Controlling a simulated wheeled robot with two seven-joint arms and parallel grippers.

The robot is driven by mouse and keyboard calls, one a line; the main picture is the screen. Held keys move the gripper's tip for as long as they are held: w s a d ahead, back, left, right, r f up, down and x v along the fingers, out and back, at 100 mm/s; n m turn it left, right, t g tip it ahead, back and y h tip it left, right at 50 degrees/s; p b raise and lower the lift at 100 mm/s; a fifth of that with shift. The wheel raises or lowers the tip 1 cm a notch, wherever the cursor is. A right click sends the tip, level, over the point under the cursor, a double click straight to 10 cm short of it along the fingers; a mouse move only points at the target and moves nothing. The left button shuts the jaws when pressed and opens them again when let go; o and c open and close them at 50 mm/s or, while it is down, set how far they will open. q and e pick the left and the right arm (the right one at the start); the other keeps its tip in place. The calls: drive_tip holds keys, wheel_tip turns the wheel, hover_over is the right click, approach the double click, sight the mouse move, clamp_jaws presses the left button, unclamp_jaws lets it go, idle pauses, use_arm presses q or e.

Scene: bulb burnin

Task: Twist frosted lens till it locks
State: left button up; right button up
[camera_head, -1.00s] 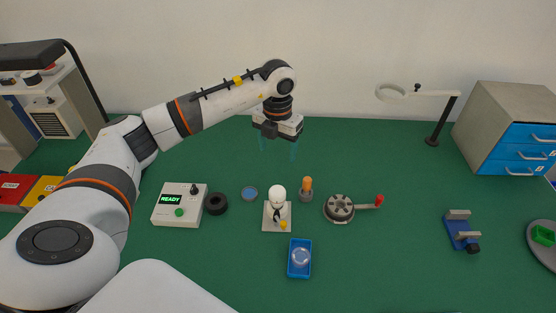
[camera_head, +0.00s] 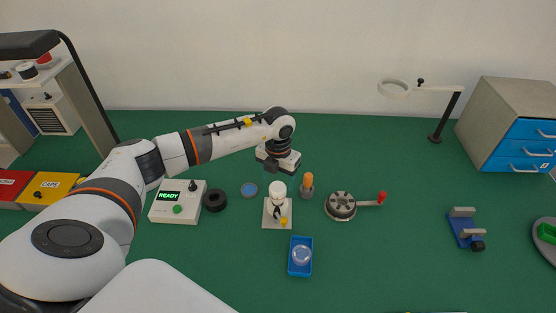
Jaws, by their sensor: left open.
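A white rounded piece (camera_head: 277,188), likely the frosted lens, sits upright on a small fixture with a pale square base (camera_head: 269,222). A pale translucent round piece (camera_head: 301,255) lies in a blue tray (camera_head: 291,271) in front of the fixture. My right gripper is out of view.
A control box (camera_head: 156,212) reading READY and a black ring (camera_head: 215,201) stand left. A blue disc (camera_head: 249,190) and an orange-topped tool (camera_head: 308,181) flank the fixture. A crank disc (camera_head: 341,206) is right.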

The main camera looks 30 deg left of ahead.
sight(278, 186)
use_arm(q)
drive_tip(key=shift+f, duration=1.65)
drive_tip(key=c, duration=1)
